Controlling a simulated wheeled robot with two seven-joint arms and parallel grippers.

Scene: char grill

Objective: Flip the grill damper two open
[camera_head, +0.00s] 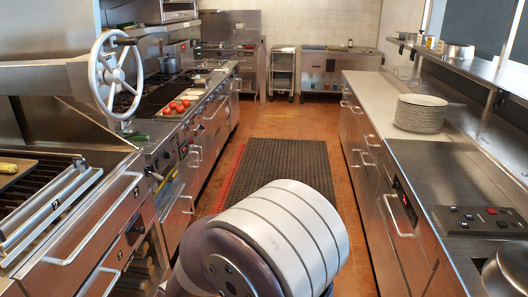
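The char grill (95,215) stands at the left, with dark grates (28,190) and a steel front with a long rail handle. A white spoked handwheel (116,76) is mounted above its far end. A small dark lever or knob (154,175) sticks out at the grill's far front corner. I cannot tell which part is damper two, or whether it is open. Part of my own arm, a white banded cylinder, fills the bottom middle. Neither gripper shows in this view.
A cooking line with red tomatoes (178,105) on a board runs along the left. A counter with stacked plates (421,113) and a control panel (484,221) lines the right. A dark floor mat (282,166) lies in the open aisle between them.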

